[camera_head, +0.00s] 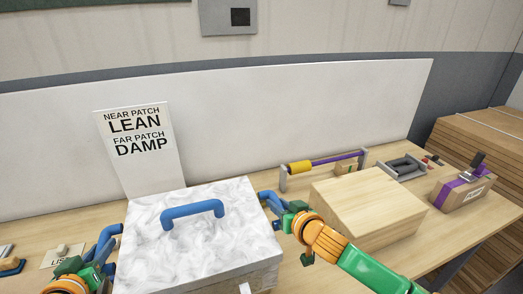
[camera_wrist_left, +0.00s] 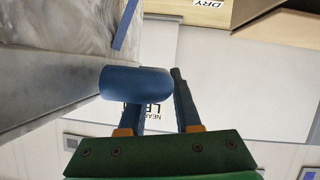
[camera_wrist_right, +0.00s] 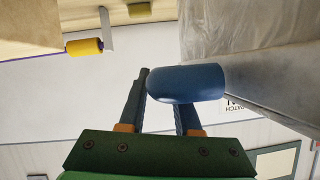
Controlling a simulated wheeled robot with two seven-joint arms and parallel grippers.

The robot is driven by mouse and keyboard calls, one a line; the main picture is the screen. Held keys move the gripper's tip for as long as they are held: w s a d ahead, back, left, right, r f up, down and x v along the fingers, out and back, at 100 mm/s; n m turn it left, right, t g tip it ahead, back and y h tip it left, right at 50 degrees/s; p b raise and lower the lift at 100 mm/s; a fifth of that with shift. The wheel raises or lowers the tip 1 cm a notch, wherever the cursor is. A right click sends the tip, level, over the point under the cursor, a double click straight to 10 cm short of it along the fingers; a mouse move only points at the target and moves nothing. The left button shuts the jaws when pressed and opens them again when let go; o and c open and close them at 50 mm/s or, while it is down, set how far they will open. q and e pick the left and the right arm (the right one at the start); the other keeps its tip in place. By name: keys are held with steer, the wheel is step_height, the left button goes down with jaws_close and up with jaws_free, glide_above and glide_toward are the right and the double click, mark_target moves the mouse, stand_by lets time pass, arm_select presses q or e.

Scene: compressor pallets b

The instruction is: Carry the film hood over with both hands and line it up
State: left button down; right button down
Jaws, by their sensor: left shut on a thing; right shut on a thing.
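The film hood (camera_head: 190,245) is a white, marbled, box-shaped cover with a blue handle (camera_head: 192,210) on top and a blue handle on each side. My left gripper (camera_head: 98,255) is shut on the left side handle (camera_head: 110,234); the handle also shows between its fingers in the left wrist view (camera_wrist_left: 137,83). My right gripper (camera_head: 287,212) is shut on the right side handle (camera_head: 270,203), seen also in the right wrist view (camera_wrist_right: 187,82). The hood looks about level. What is beneath it is hidden, and I cannot tell how high it is.
A sign (camera_head: 140,148) reading "NEAR PATCH LEAN, FAR PATCH DAMP" stands behind the hood. A partly hidden card (camera_head: 60,257) lies at left.

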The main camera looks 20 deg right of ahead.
arm_select(q)
steer(key=shift+f, duration=0.15)
arm_select(e)
steer(key=shift+d+f, duration=0.15)
arm_select(q)
steer(key=c, duration=0.5)
jaws_free()
steer(key=shift+s, duration=0.15)
arm_select(e)
steer(key=c, duration=0.5)
jaws_free()
steer(key=shift+s, duration=0.1)
arm_select(q)
steer(key=o, duration=0.5)
steer(key=shift+c, duration=0.2)
steer(key=shift+d, duration=0.1)
arm_select(e)
steer(key=o, duration=0.4)
steer(key=shift+o, duration=0.2)
arm_select(q)
steer(key=v, duration=0.6)
steer(key=shift+s, duration=0.35)
arm_select(e)
steer(key=v, duration=0.6)
steer(key=shift+s, duration=0.35)
